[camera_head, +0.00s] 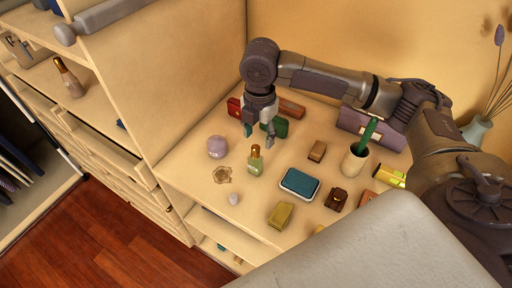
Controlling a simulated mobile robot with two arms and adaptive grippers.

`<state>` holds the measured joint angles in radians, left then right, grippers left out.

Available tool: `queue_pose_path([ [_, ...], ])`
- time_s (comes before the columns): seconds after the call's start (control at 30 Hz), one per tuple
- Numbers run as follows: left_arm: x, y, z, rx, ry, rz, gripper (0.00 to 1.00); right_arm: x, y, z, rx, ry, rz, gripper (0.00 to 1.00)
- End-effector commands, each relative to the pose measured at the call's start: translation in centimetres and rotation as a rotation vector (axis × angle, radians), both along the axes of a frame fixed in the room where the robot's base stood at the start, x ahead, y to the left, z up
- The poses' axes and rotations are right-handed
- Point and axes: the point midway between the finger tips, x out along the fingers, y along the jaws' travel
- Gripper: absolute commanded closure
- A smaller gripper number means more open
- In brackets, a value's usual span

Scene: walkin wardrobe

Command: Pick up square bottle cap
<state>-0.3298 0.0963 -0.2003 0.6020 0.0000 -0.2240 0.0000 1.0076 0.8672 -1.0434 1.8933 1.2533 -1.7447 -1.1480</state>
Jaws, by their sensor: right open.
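My right gripper (259,137) points down over the back left part of the wooden counter (208,185), open and with nothing seen between its fingers. Just in front of it a small bottle (255,166) stands upright with a gold cap on top. I cannot tell for sure which thing is the square bottle cap. Candidates are this gold cap, a small pale piece (234,199) near the front edge, and a small brown block (317,151) right of the bottle. My left gripper is not in view.
A green item (281,127) and red item (235,107) lie behind the gripper. A lilac jar (216,146), flower-shaped dish (222,174), blue-topped case (299,183), yellow box (281,215) and cream cup (354,164) stand around. A wooden wall rises at left.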

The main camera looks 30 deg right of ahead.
Motion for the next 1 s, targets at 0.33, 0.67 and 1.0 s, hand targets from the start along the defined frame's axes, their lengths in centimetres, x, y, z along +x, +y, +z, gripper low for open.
queue_pose_path([
  [0.33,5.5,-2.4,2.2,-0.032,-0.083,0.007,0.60,0.5,0.4,-3.5,-0.001,0.005,0.000,0.45],
  [0.67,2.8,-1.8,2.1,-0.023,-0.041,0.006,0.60,0.6,0.4,-5.7,0.000,-0.001,0.001,0.45],
  [1.0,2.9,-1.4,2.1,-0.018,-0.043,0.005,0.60,0.6,0.4,-5.7,0.000,-0.001,0.001,0.87],
])
